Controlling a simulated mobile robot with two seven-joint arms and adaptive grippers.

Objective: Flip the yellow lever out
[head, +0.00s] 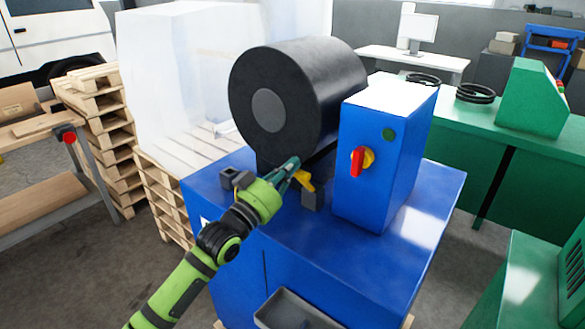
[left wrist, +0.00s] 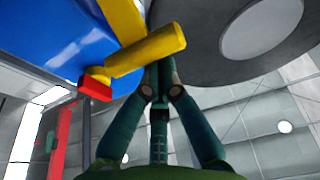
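The yellow lever (head: 305,181) sits low on the machine, between the black drum (head: 285,100) and the blue control box (head: 380,155), above a small dark block. In the left wrist view the lever (left wrist: 145,52) is a yellow bar with a round handle lying across my fingertips. My left gripper (head: 291,169) is at the lever's left side in the head view. Its fingers (left wrist: 160,72) come together at the tips, which pass behind the handle and are partly hidden by it. I cannot tell whether they touch it. My right gripper is not in view.
A red and yellow rotary switch (head: 362,160) is on the control box, close to the right. A second small dark block (head: 235,179) stands left on the blue machine table (head: 420,215). A grey tray (head: 292,311) is at the front. The tabletop right of the box is clear.

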